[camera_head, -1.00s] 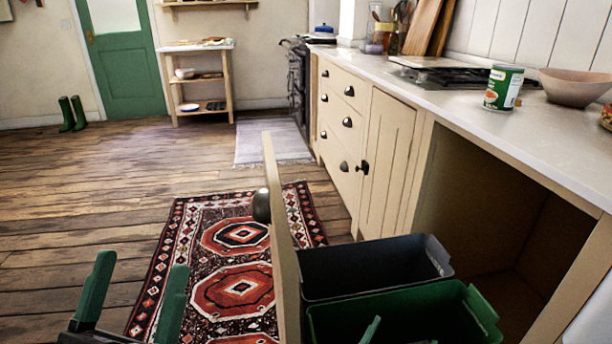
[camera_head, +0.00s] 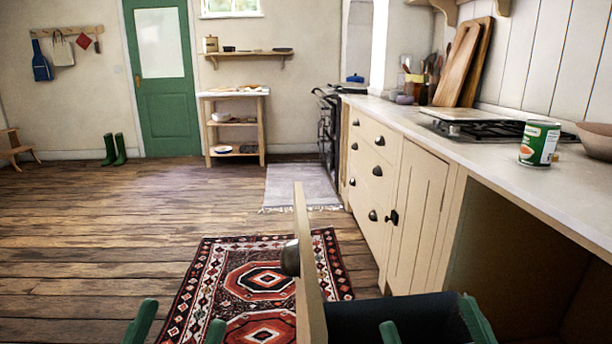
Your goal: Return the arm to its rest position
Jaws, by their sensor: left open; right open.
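My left gripper (camera_head: 178,326) shows at the bottom edge, left of centre, with two green fingers apart and nothing between them. It is in front of the patterned rug and the wood floor. My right gripper (camera_head: 433,328) shows at the bottom edge, right of centre, with its green fingers apart. It overlaps the dark bin (camera_head: 348,318) in the picture, and I cannot tell its height above it. The rest of both arms is out of view.
A cream panel with a knob (camera_head: 307,270) stands edge-on between my grippers, beside the dark bin. The counter (camera_head: 450,150) runs along the right, bearing a green-labelled can (camera_head: 539,144) and a bowl (camera_head: 597,140). Bare floor (camera_head: 90,230) lies open at the left.

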